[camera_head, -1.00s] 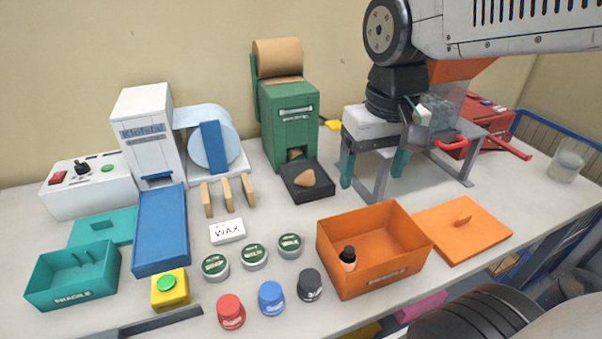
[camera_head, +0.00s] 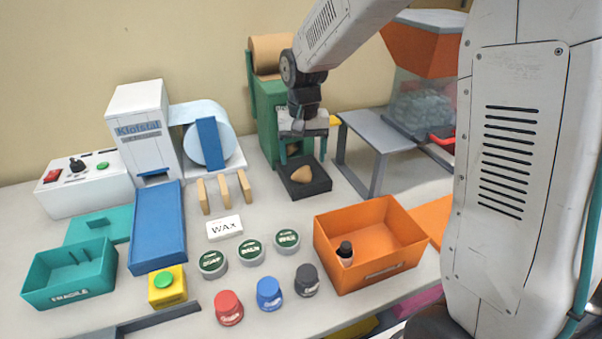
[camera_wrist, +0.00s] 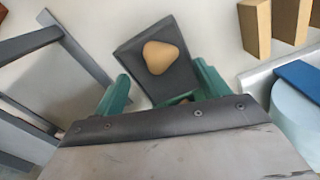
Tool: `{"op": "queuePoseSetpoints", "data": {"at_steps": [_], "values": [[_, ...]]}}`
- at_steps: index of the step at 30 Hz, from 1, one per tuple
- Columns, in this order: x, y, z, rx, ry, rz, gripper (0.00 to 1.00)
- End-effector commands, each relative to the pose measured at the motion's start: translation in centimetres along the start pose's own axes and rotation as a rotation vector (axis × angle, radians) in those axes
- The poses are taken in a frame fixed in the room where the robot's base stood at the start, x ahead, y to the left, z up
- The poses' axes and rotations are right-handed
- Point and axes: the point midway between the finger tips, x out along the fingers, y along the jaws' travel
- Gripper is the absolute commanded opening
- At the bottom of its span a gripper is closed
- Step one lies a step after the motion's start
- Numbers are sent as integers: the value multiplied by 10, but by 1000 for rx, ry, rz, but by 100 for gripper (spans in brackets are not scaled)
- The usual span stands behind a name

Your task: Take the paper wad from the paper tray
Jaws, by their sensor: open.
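The paper wad (camera_head: 302,174) is a small tan lump lying in the black paper tray (camera_head: 318,188), at the foot of the green paper dispenser (camera_head: 270,119). In the wrist view the wad (camera_wrist: 160,57) sits in the tray (camera_wrist: 182,82), ahead of my fingers. My gripper (camera_head: 303,156) is open and empty, with green fingers spread, above and just behind the tray. In the wrist view my gripper (camera_wrist: 160,88) has one finger at each side of the tray's near end. Neither finger touches the wad. My arm hides part of the dispenser.
A grey metal stand (camera_head: 375,135) is right of the tray. Several tan upright blocks (camera_head: 224,190) and a white machine with a blue-white roll (camera_head: 208,140) are to the left. An orange bin (camera_head: 372,262) holding a small dark-capped bottle (camera_head: 345,252) stands in front. Bare table lies before the tray.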

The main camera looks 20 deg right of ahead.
Motion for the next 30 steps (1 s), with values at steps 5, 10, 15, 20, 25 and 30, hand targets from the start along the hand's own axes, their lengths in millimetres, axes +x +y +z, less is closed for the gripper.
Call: {"op": "queuePoseSetpoints", "data": {"at_steps": [5, 10, 15, 20, 25, 30], "values": [[28, -6, 1, -2, -4, 1, 75], [44, -5, 1, -1, -1, 1, 75], [46, -5, 1, -1, 0, 0, 75], [45, -5, 1, -1, 0, 0, 52], [45, -5, 1, -1, 0, 0, 27], [45, -5, 1, -1, 0, 0, 27]]}}
